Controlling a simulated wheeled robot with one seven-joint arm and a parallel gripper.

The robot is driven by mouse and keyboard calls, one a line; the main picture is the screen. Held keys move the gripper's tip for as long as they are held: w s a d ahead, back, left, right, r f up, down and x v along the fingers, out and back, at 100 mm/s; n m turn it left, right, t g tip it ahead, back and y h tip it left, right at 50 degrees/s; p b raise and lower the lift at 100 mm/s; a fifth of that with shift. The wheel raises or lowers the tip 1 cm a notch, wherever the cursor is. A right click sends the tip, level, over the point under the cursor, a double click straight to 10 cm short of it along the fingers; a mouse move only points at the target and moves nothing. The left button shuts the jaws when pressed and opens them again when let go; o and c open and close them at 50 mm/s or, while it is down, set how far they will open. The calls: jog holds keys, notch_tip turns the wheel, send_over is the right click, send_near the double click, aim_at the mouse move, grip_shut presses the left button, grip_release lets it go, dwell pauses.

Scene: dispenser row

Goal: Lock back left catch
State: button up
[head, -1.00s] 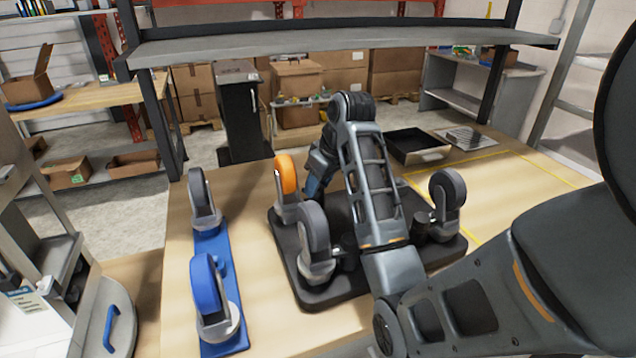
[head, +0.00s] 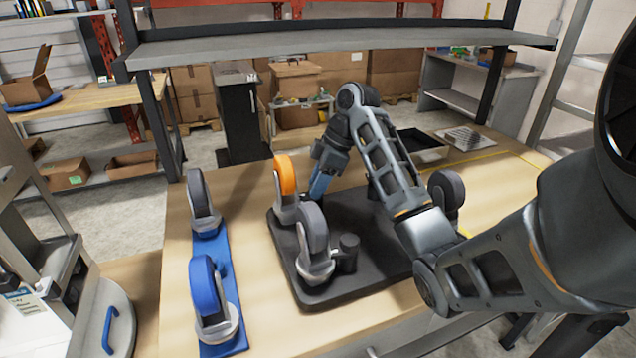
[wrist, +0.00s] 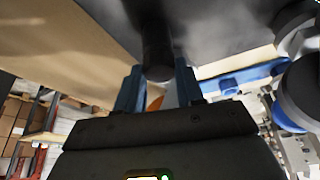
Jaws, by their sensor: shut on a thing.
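A black plate (head: 290,268) on the table carries casters. The orange-wheeled caster (head: 286,178) stands at its back left corner, with a grey-wheeled caster (head: 313,235) in front of it and another (head: 447,192) at the right, partly behind my arm. My gripper (head: 318,194) comes down just right of the orange caster, tilted. In the wrist view its blue fingers (wrist: 157,76) are shut on a black cylindrical catch (wrist: 157,45), one on each side. In the head view this back left catch is hidden by the gripper. Whether it is locked cannot be told.
Another black catch (head: 348,252) stands beside the front grey caster. A blue strip (head: 213,258) with a grey-wheeled and a blue-wheeled caster lies to the left. A shelf (head: 330,42) spans above the table's back. A black tray (head: 418,148) sits behind my arm.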

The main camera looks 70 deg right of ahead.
jog(key=shift+d+n+g+y, duration=0.15)
jog(key=shift+n+g+y, duration=0.3)
jog(key=shift+n, duration=1.15)
jog(key=o, duration=0.8)
jog(key=shift+c, duration=0.2)
jog(key=v, duration=0.7)
jog(key=shift+r, duration=0.35)
jog(key=shift+d, duration=0.15)
